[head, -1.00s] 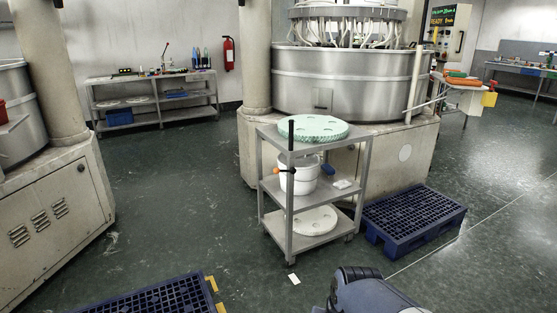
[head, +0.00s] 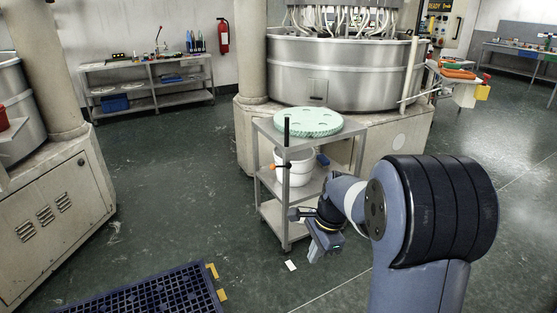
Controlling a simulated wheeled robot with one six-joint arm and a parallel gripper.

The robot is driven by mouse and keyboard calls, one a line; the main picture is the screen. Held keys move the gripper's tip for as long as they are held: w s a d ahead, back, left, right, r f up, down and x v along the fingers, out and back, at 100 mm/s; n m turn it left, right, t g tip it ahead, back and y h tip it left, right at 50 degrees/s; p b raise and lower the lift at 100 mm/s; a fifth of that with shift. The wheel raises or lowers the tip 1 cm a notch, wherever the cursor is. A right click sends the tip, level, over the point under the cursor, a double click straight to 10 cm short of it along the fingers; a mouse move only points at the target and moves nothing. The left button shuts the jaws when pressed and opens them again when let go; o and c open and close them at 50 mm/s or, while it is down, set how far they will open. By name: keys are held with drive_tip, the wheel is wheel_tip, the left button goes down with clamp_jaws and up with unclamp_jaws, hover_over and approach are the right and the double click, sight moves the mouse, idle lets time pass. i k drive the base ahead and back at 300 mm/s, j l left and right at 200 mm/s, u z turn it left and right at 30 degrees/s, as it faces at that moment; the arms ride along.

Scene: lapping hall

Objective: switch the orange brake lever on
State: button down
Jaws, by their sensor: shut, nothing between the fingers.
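The orange brake lever (head: 274,167) is a small orange-tipped piece on the black upright post (head: 287,135) at the front corner of the grey trolley (head: 264,132). It sticks out to the left of the post, just below the trolley's top shelf. My gripper (head: 315,254) is shut and empty, pointing down in front of the trolley's lower right part. In the picture it is below and to the right of the lever, apart from it. My arm hides the trolley's right lower part.
The trolley carries a pale green disc (head: 308,121) on top and a white bucket (head: 298,172) on the middle shelf. A large steel machine (head: 335,77) stands behind. A blue pallet (head: 150,296) lies at the bottom left. The floor left of the trolley is clear.

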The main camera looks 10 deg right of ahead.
sight(273, 166)
drive_tip(key=i+l, duration=0.1)
drive_tip(key=i, duration=1.35)
drive_tip(key=i+l, duration=0.15)
drive_tip(key=i, duration=0.55)
drive_tip(key=j+u, duration=0.05)
